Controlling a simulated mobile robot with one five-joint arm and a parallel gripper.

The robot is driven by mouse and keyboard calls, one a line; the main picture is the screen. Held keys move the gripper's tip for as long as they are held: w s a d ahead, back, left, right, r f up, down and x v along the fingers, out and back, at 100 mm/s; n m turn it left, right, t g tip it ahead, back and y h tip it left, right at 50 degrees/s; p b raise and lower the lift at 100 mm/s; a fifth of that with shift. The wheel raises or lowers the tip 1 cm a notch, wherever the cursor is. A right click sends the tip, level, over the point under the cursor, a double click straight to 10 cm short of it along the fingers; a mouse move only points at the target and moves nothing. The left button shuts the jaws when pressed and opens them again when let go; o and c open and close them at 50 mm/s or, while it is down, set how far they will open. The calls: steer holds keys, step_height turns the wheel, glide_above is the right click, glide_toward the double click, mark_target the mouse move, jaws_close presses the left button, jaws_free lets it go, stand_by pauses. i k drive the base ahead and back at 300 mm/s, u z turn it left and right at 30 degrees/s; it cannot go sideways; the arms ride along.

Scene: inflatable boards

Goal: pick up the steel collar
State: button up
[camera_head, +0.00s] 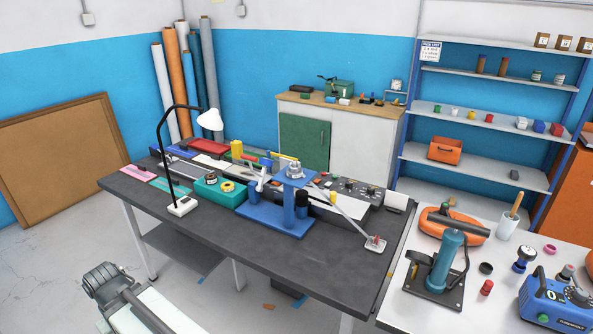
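A small silvery ring-like piece (295,170), which looks like the steel collar, sits on top of a blue stand (290,213) on the dark workbench. It is small here, and its exact shape is hard to tell. Part of my own arm shows at the bottom left, well apart from the stand and in front of the bench. No gripper fingers can be made out.
The dark workbench (150,198) carries a black lamp (165,150), a teal box (222,190) and a slanted metal bar (350,222) near the stand. A white table (400,318) with a teal press (447,262) stands at right.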

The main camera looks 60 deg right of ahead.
mark_target(291, 169)
steer(key=z, duration=0.05)
steer(key=i, duration=0.9)
steer(key=u, duration=0.05)
